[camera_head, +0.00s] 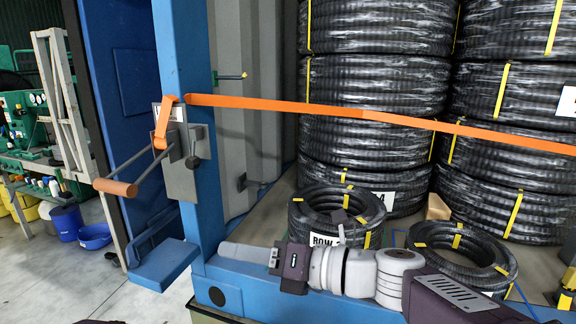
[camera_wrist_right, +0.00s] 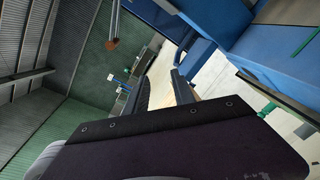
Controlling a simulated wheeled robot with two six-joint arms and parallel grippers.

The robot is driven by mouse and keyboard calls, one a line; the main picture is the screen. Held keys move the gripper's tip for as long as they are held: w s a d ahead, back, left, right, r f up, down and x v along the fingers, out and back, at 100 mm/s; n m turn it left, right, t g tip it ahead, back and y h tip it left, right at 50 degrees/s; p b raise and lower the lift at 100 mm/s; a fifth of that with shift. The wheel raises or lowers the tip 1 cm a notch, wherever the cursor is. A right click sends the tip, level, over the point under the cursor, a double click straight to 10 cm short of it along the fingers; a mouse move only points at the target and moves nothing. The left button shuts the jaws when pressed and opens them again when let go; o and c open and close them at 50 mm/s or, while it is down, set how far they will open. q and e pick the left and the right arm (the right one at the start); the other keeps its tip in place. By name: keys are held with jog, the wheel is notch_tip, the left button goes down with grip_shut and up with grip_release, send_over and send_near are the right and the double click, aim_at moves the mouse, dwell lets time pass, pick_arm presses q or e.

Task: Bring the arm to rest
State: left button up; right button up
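My right arm comes in from the lower right of the head view. My right gripper (camera_head: 232,250) points left, over or just in front of the blue frame's lower beam (camera_head: 245,290). In the right wrist view its two dark fingers (camera_wrist_right: 163,74) stand apart with bare floor showing between them, so it is open and empty. I cannot tell whether the arm touches the beam. My left gripper is not in view.
A blue post (camera_head: 183,55) carries a ratchet with a wooden handle (camera_head: 115,187). An orange strap (camera_head: 330,111) runs across stacked black hose coils (camera_head: 370,95). Smaller coils (camera_head: 455,250) lie in front. A green workbench (camera_head: 25,125) stands left. The floor (camera_head: 50,275) at lower left is clear.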

jog(key=s+d+f+n+g+h+b, duration=0.1)
jog(key=s+d+f+n+h+b, duration=0.2)
jog(key=f, duration=0.8)
jog(key=d+f+n+g+h+b, duration=0.2)
jog(key=d+f, duration=0.3)
jog(key=f, duration=0.6)
jog(key=s+d+f+n+g+h+b, duration=0.1)
jog(key=s+d+f+n+h+b, duration=0.2)
jog(key=f, duration=0.9)
jog(key=s+d+f+n+h, duration=0.1)
jog(key=d+f+n+h, duration=0.2)
jog(key=n, duration=0.8)
jog(key=s+d+f+n+h, duration=0.2)
jog(key=d+f+n+h, duration=0.2)
jog(key=d+f+n, duration=0.3)
jog(key=d+n, duration=0.4)
jog(key=d, duration=0.1)
jog(key=shift+n+g, duration=0.3)
jog(key=shift+g, duration=0.1)
